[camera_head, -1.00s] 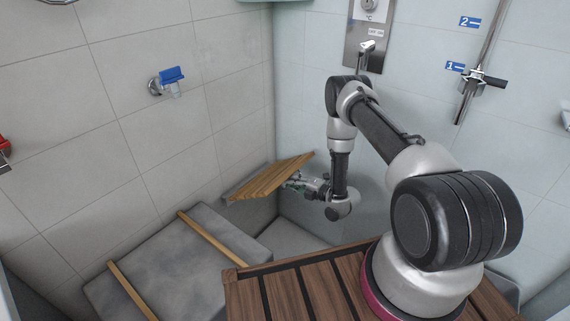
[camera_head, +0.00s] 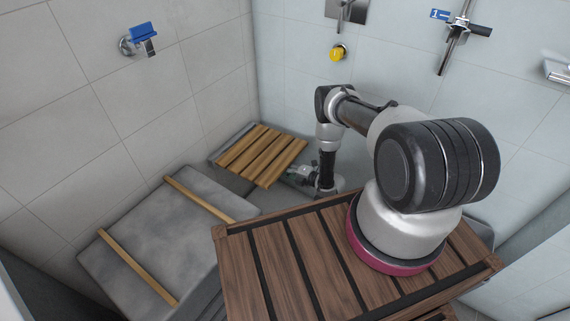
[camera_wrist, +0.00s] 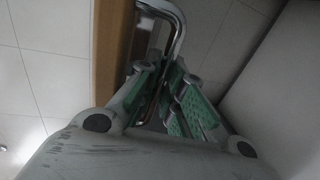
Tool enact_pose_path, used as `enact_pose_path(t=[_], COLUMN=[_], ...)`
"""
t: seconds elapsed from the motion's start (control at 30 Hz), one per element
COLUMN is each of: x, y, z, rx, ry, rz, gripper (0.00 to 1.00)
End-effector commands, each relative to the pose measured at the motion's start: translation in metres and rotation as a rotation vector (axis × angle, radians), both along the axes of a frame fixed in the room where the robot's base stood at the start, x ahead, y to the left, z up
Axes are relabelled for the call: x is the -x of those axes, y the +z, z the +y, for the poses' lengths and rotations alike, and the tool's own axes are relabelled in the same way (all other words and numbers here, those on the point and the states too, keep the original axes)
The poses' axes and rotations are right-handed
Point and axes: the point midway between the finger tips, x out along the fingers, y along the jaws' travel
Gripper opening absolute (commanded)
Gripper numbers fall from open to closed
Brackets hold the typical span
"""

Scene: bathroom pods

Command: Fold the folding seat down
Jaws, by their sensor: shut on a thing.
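The folding seat (camera_head: 262,157), with wooden slats, juts from the left wall near the corner. Its slatted top faces up and it looks close to level. My gripper (camera_head: 304,174) is at its right edge, low beside it. In the wrist view, my gripper (camera_wrist: 160,82) has green-padded fingers closed around a bent chrome bar (camera_wrist: 176,32). The seat's wooden edge (camera_wrist: 106,60) runs beside the bar. The exact grip point is partly hidden by the fingers.
A grey bench (camera_head: 160,230) with wooden strips stands left of my slatted wooden base. Wall fittings include a blue-handled tap (camera_head: 142,36), a yellow knob (camera_head: 339,53) and a shower rail (camera_head: 456,38). The tiled corner closes the space behind the seat.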

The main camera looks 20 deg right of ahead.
Motion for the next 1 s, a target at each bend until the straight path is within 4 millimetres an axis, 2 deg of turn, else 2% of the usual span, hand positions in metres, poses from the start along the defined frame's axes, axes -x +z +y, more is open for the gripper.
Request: enact_pose_path(t=[0.37,0.4,0.5,0.53,0.87,1.0], x=[-0.002,-0.002,-0.002,-0.002,0.000,0.012], y=[0.000,0.000,0.000,0.000,0.001,0.004], z=[-0.001,-0.001,-0.001,-0.001,-0.002,-0.012], rx=[0.000,0.000,-0.001,-0.001,-0.001,-0.001], ry=[-0.004,-0.004,-0.003,-0.003,-0.002,-0.005], rz=[-0.003,-0.003,-0.003,-0.003,-0.003,-0.002], gripper=[0.00,0.11,0.29,0.31,0.31,0.31])
